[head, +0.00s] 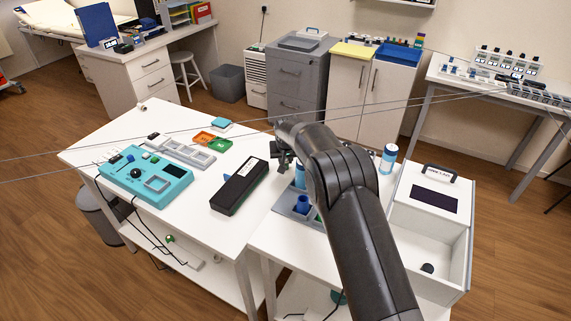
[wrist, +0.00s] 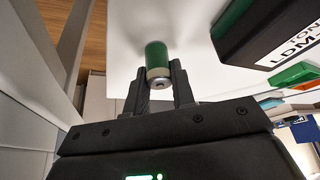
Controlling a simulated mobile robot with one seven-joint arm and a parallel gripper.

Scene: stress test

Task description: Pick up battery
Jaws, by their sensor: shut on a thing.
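The battery (wrist: 157,58) is a green cylinder with a pale metal end, between the two black fingers of my gripper (wrist: 158,86) in the wrist view. My gripper is shut on it, with the metal end toward the wrist camera. The white table top lies behind it; I cannot tell whether the battery touches it. In the head view my gripper (head: 283,158) is over the right side of the white table, to the right of a black box (head: 240,187). The battery cannot be made out there.
The black box also shows in the wrist view (wrist: 270,32). A teal device (head: 147,178), a grey tray (head: 187,151) and green (head: 219,145) and orange (head: 204,137) trays sit on the table. A blue-and-white cylinder (head: 388,159) and a white box (head: 430,215) stand right of my arm.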

